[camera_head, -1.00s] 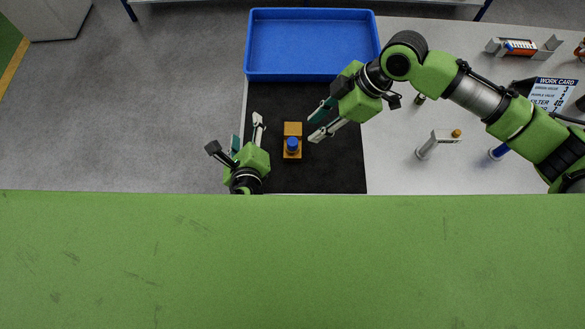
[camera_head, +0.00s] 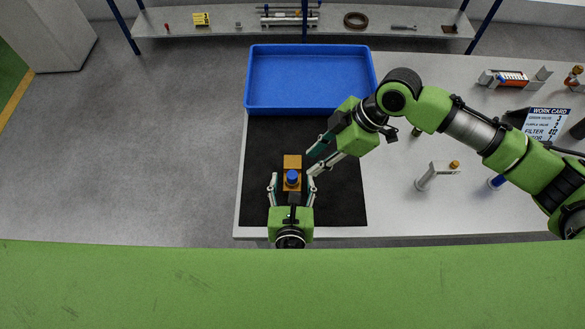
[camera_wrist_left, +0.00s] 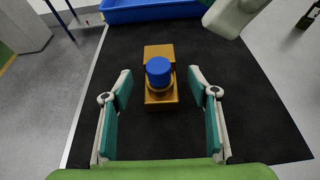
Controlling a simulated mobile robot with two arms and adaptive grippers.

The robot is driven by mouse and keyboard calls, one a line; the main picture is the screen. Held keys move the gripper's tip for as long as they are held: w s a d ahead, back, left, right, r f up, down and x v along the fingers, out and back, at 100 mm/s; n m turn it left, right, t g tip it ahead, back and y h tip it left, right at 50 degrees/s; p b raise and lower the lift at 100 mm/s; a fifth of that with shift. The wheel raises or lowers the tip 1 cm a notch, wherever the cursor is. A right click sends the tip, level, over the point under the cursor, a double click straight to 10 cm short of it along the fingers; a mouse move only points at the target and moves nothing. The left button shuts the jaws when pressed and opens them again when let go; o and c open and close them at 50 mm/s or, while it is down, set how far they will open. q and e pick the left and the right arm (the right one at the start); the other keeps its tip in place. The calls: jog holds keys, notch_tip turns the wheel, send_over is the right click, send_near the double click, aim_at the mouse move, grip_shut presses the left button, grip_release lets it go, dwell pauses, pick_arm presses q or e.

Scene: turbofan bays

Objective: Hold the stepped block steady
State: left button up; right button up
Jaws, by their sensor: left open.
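The stepped block (camera_head: 292,161) is orange-gold and sits on the black mat (camera_head: 262,155). A blue round knob or cap (camera_head: 292,177) stands on its near part; both also show in the left wrist view, the block (camera_wrist_left: 158,51) and the blue cap (camera_wrist_left: 158,71). My left gripper (camera_head: 292,181) is open, with its fingers either side of the block's near end; the left wrist view shows gaps between fingers (camera_wrist_left: 158,84) and block. My right gripper (camera_head: 312,163) points at the block from the right, its fingers apart and empty.
A blue tray (camera_head: 310,80) lies behind the mat. To the right on the pale table are a work card (camera_head: 546,123), a grey bracket with an orange knob (camera_head: 437,174) and a holder with an orange part (camera_head: 514,79). A shelf (camera_head: 385,22) stands beyond.

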aim_at(292, 168)
pick_arm(q)
jog(key=x, duration=0.6)
jog(key=c, duration=1.5)
